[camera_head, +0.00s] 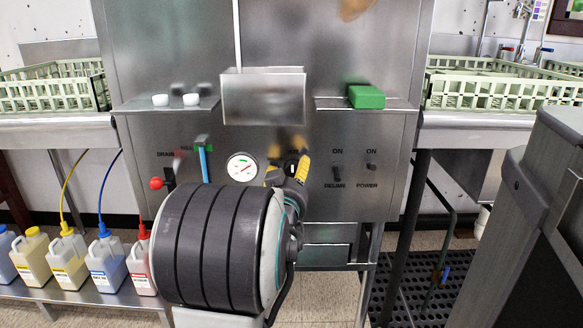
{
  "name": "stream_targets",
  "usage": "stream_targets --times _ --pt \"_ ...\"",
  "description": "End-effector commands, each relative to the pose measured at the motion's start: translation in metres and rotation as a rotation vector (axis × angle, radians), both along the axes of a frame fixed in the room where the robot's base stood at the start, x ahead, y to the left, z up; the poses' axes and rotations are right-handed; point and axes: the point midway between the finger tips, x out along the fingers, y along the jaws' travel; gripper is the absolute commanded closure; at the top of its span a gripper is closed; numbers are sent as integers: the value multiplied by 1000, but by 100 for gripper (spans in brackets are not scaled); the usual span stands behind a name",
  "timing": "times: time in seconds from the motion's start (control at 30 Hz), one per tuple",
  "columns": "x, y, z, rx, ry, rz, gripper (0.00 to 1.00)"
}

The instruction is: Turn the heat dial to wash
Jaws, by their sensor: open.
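My gripper (288,171) is in front of the middle of the steel machine's control panel (222,201), with its yellow-tipped fingers apart. A dark control (291,158) shows between and just behind the fingers. It looks like the heat dial, but its pointer and marks are hidden by my gripper. I cannot tell whether the fingers touch it. Nothing is seen held. A round white gauge (242,167) with a red needle and a green mark sits just left of my gripper.
DELIME (336,172) and POWER (371,167) switches are right of my gripper. A red-knobbed drain lever (157,183) and a blue handle (204,163) are left. A green block (366,97) rests on the right shelf. Chemical jugs (107,262) stand lower left.

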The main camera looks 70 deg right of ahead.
Motion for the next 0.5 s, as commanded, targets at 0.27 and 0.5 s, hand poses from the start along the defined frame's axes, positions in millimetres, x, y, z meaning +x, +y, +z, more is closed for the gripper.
stream_targets --times 0.27,0.5 --pt "-2 2 0 0 0 -3 37" --pt "-2 2 0 0 0 -2 44"
